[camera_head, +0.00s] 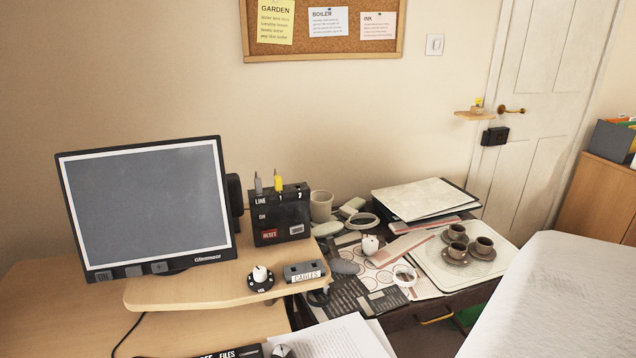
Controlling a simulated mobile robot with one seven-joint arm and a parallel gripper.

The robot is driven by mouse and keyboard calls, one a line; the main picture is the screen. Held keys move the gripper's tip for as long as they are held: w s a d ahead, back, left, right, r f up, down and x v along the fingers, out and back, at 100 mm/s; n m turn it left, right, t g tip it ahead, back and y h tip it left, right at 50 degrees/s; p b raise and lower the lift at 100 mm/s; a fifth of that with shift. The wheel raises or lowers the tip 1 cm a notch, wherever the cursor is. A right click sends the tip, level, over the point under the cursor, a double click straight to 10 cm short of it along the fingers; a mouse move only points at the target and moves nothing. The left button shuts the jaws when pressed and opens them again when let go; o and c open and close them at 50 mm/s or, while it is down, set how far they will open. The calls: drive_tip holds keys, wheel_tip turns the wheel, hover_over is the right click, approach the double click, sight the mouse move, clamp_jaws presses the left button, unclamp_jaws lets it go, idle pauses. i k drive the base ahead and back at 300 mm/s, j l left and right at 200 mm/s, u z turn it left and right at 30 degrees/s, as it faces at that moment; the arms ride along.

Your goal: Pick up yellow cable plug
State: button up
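The yellow cable plug (278,182) stands upright on top of a black box (281,215) on the desk, to the right of the monitor. A grey plug (258,185) stands beside it to the left, a short gap away. The box has white "LINE" and "ON" markings and a red "RESET" label on its front. The plug's lower end is hidden in or behind the box's top. My gripper is not in view.
The monitor (147,205) stands left of the box. In front are a white-topped knob (260,279) and a small grey holder labelled "CABLES" (304,272). A cup (321,206) stands right of the box. A tray (432,262) holds several dark cups.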

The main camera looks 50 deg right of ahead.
sight(277, 179)
drive_tip(key=z, duration=1.3)
drive_tip(key=j+z, duration=0.1)
drive_tip(key=j, duration=0.35)
drive_tip(key=k+j, duration=0.15)
drive_tip(key=j, duration=0.25)
drive_tip(key=z, duration=0.05)
